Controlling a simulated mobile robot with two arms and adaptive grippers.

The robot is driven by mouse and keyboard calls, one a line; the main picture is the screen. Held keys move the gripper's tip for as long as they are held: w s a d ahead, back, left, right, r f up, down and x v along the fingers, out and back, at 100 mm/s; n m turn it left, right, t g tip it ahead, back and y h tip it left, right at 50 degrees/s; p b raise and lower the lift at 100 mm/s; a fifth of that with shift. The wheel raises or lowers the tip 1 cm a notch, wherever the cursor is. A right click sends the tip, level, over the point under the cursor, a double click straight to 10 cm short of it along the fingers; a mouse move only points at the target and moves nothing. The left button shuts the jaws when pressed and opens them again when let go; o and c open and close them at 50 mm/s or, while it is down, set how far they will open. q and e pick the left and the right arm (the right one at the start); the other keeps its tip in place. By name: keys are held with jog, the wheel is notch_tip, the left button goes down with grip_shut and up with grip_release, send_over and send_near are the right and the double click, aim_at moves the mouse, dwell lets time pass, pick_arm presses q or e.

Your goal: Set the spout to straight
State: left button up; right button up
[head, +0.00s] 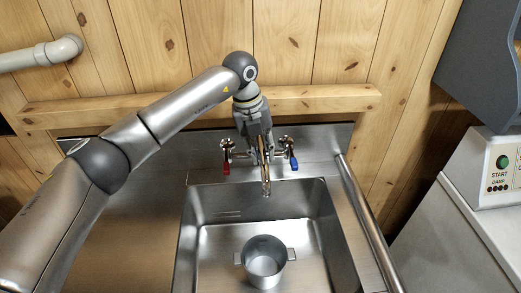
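The metal spout (266,182) points toward me over the back of the sink (205,188), near the middle of its width. My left arm comes in from the left, and my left gripper (262,145) hangs down at the spout from above. Its fingers lie beside and over the spout's upper part. I cannot tell whether they are closed on it. The tap has a red handle (226,167) on the left and a blue handle (293,162) on the right. My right gripper does not show.
A metal pot (264,262) with two side handles stands in the sink basin below the spout. A steel rail (366,220) runs along the sink's right side. A wooden beam (310,98) crosses the wall behind. A machine with a green button (503,162) stands at the right.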

pick_arm(q)
jog(key=shift+o, duration=0.9)
notch_tip(320, 180, up, 12)
jog(key=a, duration=0.2)
jog(key=shift+s+a+f, duration=0.15)
jog(key=shift+s, duration=0.1)
